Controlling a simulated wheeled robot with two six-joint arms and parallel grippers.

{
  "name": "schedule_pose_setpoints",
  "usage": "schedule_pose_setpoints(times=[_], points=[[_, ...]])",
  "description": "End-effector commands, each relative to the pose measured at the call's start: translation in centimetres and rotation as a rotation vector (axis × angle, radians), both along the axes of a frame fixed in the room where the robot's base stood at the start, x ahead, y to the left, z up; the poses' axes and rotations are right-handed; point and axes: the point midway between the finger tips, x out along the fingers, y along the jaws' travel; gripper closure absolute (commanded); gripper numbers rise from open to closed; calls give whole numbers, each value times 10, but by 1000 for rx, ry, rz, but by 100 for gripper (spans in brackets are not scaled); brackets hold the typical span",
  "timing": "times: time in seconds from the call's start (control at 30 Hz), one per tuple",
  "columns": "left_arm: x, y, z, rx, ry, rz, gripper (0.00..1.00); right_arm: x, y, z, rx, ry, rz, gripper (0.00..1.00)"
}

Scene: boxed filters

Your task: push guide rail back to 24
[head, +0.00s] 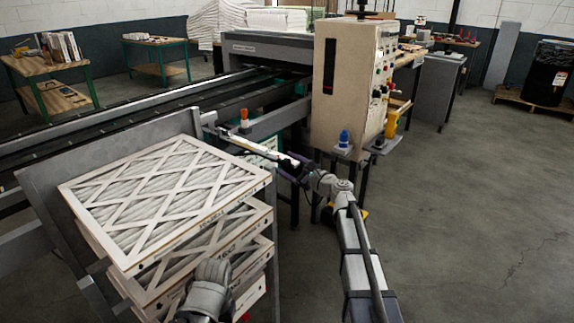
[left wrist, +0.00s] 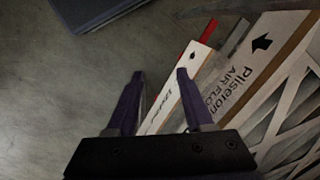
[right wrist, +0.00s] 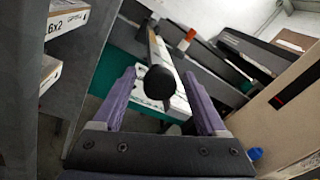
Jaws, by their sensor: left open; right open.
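A pale rail bar (head: 250,145) reaches out from the machine's side toward my right gripper. In the right wrist view, the rail (right wrist: 158,52) ends in a round black knob (right wrist: 156,80), which shows between the fingers; I cannot tell whether they touch it. My right gripper (head: 292,168) is open; it also shows in the right wrist view (right wrist: 160,98). An orange-topped knob (head: 244,116) stands beside the rail. Scale numbers cannot be read. My left gripper (left wrist: 160,85) is open beside the printed edge of a boxed filter (left wrist: 232,90).
Several white-framed filters (head: 160,195) are stacked at the front left, beside a grey upright panel (head: 60,190). The beige control cabinet (head: 345,85) stands just beyond my right gripper. The floor at the right (head: 460,210) is clear.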

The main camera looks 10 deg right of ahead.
Motion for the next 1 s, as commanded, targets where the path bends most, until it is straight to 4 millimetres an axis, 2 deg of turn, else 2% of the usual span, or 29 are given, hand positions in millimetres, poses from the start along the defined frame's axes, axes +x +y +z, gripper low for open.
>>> schedule_pose_setpoints(times=[0.07,0.7,1.0], points=[[0,0,0,0,0,0,48,0,0,0,0,0,0,26],[0,0,0,0,0,0,48,0,0,0,0,0,-1,98],[0,0,0,0,0,0,48,0,-1,0,1,0,-2,100]])
